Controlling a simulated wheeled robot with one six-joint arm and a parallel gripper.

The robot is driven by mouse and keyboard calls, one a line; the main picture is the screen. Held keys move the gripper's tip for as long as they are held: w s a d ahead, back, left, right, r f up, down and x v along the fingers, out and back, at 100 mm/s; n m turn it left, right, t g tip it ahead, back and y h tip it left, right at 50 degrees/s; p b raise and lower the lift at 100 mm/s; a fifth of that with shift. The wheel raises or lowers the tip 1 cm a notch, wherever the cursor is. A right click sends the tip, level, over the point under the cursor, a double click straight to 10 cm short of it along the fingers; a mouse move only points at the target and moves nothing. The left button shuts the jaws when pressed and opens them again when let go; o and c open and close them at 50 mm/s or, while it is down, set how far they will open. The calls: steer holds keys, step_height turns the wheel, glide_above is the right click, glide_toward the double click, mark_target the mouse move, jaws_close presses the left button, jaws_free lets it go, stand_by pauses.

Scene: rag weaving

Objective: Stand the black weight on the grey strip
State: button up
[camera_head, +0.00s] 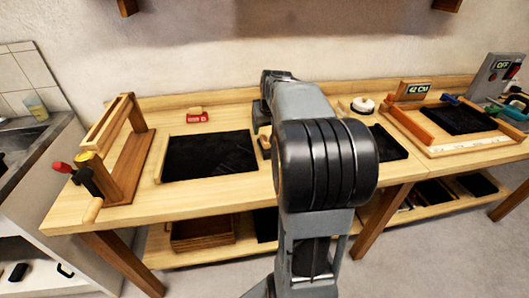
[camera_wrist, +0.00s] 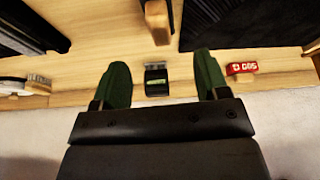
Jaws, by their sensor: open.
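My gripper (camera_wrist: 160,68) is open in the wrist view, with a green finger on either side and nothing held. A small black block with a green label and a greyish end (camera_wrist: 157,83), seemingly the black weight, shows in the gap between the fingers. It lies on the wooden bench near its back edge; I cannot tell how far below the fingertips it is. In the head view my arm hides this spot and my gripper. I cannot clearly make out a grey strip; only faint greyish lines show on the left black panel (camera_head: 205,158).
A wooden frame (camera_head: 128,150) stands at the left end. A white round thing (camera_head: 362,105) and a wooden tray (camera_head: 480,145) are to the right.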

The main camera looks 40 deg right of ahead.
mark_target(265, 138)
steer(key=x, duration=0.3)
steer(key=shift+w+f, duration=0.1)
steer(key=shift+f, duration=0.15)
steer(key=shift+b+x, duration=0.75)
steer(key=shift+x, duration=1.95)
steer(key=shift+s+a, duration=0.1)
steer(key=shift+s, duration=0.15)
steer(key=shift+c, duration=0.3)
jaws_close()
